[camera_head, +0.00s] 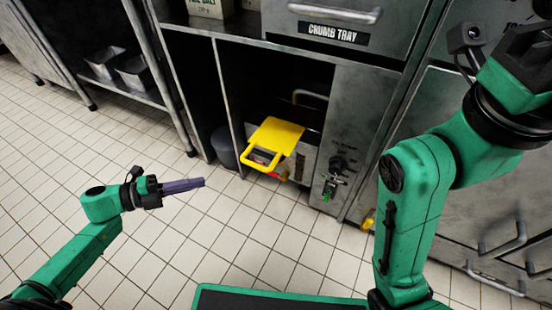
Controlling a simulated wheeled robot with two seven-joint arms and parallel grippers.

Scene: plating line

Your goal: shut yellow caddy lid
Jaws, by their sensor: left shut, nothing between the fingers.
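The yellow caddy lid (277,136) is a flat yellow panel at the mouth of an open bay in the steel cabinet. A yellow loop (258,160) projects from its front left. A pale box-like body shows beneath it, with a bit of red under the loop. How far the lid stands open is hard to tell. My left gripper (202,182) is shut and empty, its purple-grey fingers pointing right, apart from the lid and to its lower left in the picture. My right arm comes in at the right; its fingers do not show.
A grey bin (224,147) stands left of the caddy, beside the bay's upright. The crumb tray drawer (330,35) is above. Tiled floor (150,240) is clear around my left gripper.

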